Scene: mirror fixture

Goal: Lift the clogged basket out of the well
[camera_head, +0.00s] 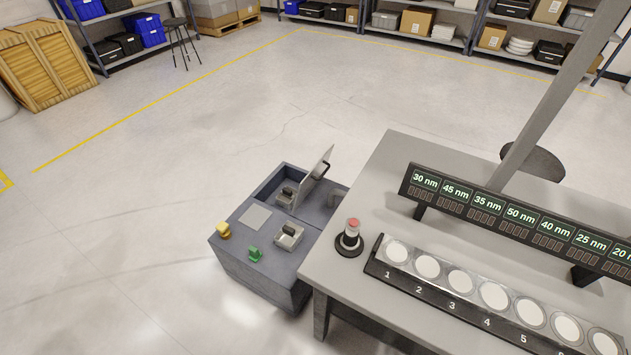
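A low dark grey unit (246,275) stands on the floor against the left side of the table. An open well (268,187) is sunk in its far part, with a grey lid (318,170) raised and tilted at its right. A small grey basket (284,198) with a dark handle sits at the well; its lower part is hidden. A similar grey piece with a dark handle (289,235) rests on the unit's near top. I cannot tell from its look which one is clogged. Neither of my grippers is in view.
A yellow knob (223,230), a green piece (254,253) and a light flat plate (255,217) are on the unit. The table (380,178) holds a red-topped button (352,228), a numbered rack (430,291) of white discs and a display bar. Floor left of the unit is clear.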

